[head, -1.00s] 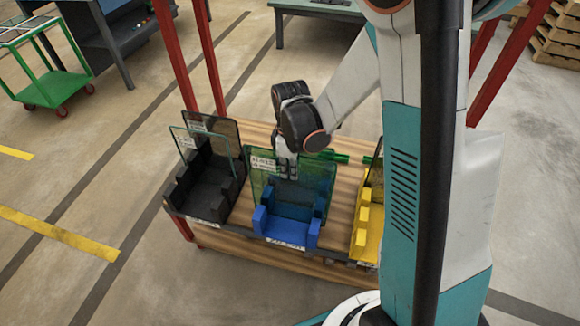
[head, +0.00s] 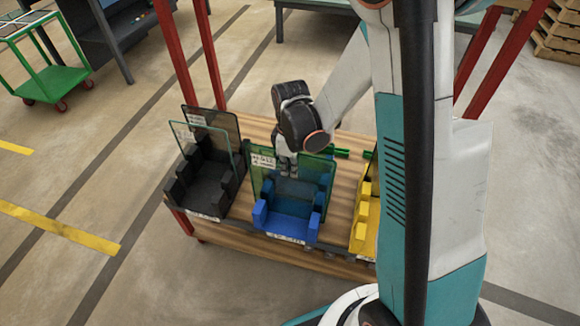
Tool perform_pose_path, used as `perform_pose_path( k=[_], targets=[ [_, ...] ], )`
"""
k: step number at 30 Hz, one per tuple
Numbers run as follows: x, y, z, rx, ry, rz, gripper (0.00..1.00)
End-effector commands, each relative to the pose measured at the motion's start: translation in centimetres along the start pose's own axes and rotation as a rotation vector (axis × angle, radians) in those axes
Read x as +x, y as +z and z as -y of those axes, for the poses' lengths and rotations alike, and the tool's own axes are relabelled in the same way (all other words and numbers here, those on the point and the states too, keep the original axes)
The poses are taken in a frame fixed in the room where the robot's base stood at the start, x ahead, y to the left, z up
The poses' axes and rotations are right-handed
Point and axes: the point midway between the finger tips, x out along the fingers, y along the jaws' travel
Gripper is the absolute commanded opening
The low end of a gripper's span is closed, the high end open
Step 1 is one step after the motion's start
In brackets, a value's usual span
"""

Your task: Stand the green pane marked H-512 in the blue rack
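The green pane (head: 264,183) stands nearly upright at the back of the blue rack (head: 287,228). A white label (head: 263,161) at its upper left appears to end in 512, but the small print is hard to read. My gripper (head: 287,170) points down at the pane's upper middle, overlapping it in the head view. Its fingertips are small and partly hidden, so I cannot tell whether they are shut on the pane. I also cannot tell whether the pane's lower edge is seated in the rack, because the rack hides it.
A black rack (head: 203,190) holding a clear pane (head: 207,140) and a dark pane (head: 222,127) stands left of the blue rack. A yellow rack (head: 362,222) stands at the right, partly hidden by my arm. Red posts (head: 180,65) rise behind the wooden table (head: 262,258).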

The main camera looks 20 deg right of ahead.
Motion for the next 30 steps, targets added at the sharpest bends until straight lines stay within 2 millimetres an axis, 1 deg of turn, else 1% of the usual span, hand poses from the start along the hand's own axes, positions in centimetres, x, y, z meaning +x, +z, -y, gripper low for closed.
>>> perform_pose_path(
  k=[27,29,30],
  targets=[
    [1.0,0.0,0.0,0.000,0.000,0.000,0.00],
    [1.0,0.0,0.0,0.000,0.000,0.000,0.12],
    [1.0,0.0,0.0,0.000,0.000,0.000,0.21]
  ],
)
